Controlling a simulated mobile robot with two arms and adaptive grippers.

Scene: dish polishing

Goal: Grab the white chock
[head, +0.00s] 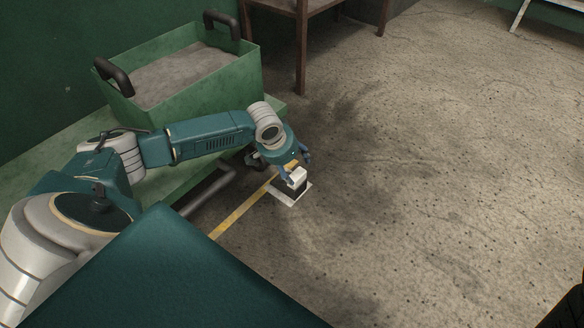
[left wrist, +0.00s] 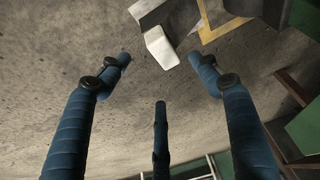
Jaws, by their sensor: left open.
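The white chock (head: 297,178) stands on the floor near the middle of the head view, with a white top and a dark lower part. It sits on a white-edged floor marking (head: 303,194). My left gripper (head: 297,168) is open just above and beside it, partly covering it. In the left wrist view, the white chock (left wrist: 161,46) shows at the top, beyond and between the spread blue fingers of the left gripper (left wrist: 160,66). I see no clear contact.
A green bin (head: 187,98) with dark handles holds grey material on a green platform (head: 60,145) at left. A wooden table (head: 302,50) stands behind. A yellow line (head: 240,210) runs along the floor. The floor to the right is clear.

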